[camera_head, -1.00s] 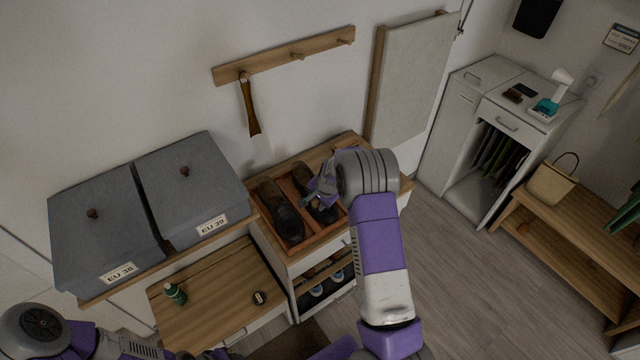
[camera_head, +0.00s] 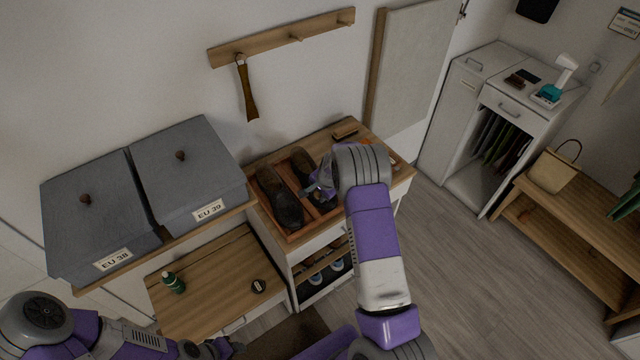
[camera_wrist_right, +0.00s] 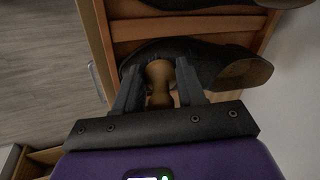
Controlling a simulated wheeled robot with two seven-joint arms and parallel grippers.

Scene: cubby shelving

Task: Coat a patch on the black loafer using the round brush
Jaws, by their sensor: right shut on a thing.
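Two dark shoes lie side by side in a wooden tray (camera_head: 307,236) on the dresser. The left shoe (camera_head: 281,200) is in full view; the right shoe (camera_head: 301,163) is partly hidden by my right gripper (camera_head: 322,190). In the right wrist view, the gripper (camera_wrist_right: 159,88) is shut on the wooden handle of the round brush (camera_wrist_right: 160,72). The brush is over the near black loafer (camera_wrist_right: 215,65); its bristle end is hidden, so I cannot tell if it touches. My left gripper (camera_head: 222,347) is low at the bottom edge, its fingers unclear.
A brown brush (camera_head: 345,133) lies at the dresser's back. Grey boxes (camera_head: 190,185) sit left of the tray. The floor at right is open.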

